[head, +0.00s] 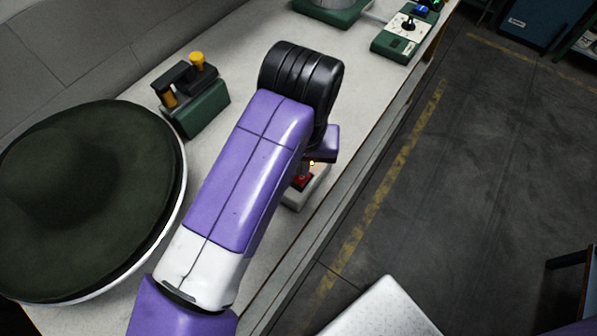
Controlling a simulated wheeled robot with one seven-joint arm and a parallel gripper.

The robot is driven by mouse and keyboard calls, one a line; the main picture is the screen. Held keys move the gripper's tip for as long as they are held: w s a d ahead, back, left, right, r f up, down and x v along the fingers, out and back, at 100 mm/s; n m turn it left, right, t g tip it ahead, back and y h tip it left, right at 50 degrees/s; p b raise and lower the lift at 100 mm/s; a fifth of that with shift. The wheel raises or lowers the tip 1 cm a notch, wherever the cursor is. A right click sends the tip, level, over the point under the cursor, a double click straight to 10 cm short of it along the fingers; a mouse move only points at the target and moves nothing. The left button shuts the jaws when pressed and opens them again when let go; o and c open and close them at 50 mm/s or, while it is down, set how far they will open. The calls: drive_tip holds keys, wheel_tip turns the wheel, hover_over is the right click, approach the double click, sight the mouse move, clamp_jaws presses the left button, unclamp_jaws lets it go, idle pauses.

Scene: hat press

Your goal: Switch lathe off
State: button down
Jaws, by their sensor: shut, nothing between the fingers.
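A small light grey switch box (301,198) with a red part (301,181) on top sits near the bench's front edge. A small warm light glows just above the red part. My gripper (313,162) is shut and empty, pointing down right over this box. My arm and wrist hide much of the box and most of the fingers, so I cannot tell whether they touch the red part. A large round dark green felt hat form (85,195) on a white-rimmed disc stands at the left; I cannot tell if this is the lathe.
A green block with black and yellow handles (203,107) stands behind my arm on the pale bench (245,35). A green control box (404,37) with a dial is at the far end. The dark floor (450,190) to the right is mostly open, with a yellow line.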

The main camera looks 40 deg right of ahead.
drive_tip(key=shift+f+b, duration=0.75)
drive_tip(key=shift+f, duration=0.3)
idle(0.4)
drive_tip(key=shift+r+p, duration=3.15)
drive_tip(key=shift+r, duration=0.45)
